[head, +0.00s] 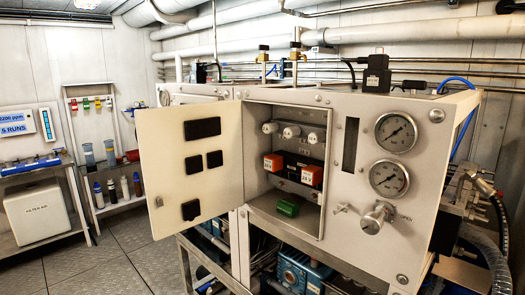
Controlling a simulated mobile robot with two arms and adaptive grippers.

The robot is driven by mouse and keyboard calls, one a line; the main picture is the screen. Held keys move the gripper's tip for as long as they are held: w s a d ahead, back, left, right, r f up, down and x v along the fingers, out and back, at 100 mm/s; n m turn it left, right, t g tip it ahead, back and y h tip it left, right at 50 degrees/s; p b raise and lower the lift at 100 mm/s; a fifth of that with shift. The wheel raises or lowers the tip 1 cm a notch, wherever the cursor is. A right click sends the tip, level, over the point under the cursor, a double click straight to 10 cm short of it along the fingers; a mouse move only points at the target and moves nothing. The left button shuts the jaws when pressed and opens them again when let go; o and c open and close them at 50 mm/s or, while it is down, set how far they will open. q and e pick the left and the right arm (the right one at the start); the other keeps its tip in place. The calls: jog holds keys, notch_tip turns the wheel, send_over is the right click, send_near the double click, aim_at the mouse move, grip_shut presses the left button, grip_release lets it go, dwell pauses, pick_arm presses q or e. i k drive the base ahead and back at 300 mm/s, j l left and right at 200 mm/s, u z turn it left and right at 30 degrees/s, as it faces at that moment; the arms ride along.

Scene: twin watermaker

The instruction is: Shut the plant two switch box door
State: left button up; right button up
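The switch box door (168,200) is a cream panel with several black patches on it. It stands wide open, swung out to the left of the switch box (338,180). Its right edge meets the left side of the box opening, and a small latch shows at its lower left. Inside the open box are white fittings (291,132), two orange-red parts (312,175) and a green part (288,208) at the bottom. No marking shows which plant this box belongs to. Neither of my grippers is in view.
Two pressure gauges (396,132) and a valve knob (375,219) sit on the panel right of the opening. Shelves with bottles (99,195) and a white box (37,212) stand at the left. Bare floor (105,265) lies in front of the door.

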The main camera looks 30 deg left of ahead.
aim_at(191, 155)
jog(key=j+z, duration=0.15)
jog(key=j, duration=0.3)
jog(key=k+j+z, duration=0.15)
jog(key=j, duration=0.3)
jog(key=k+j+z, duration=0.15)
jog(key=j, duration=0.3)
jog(key=k+j+z, duration=0.15)
jog(key=j, duration=0.3)
jog(key=k+j+z, duration=0.1)
jog(key=j, duration=0.3)
jog(key=k+j+z, duration=0.15)
jog(key=j, duration=0.25)
jog(key=k+j+z, duration=0.15)
jog(key=j, duration=0.25)
jog(key=k, duration=0.1)
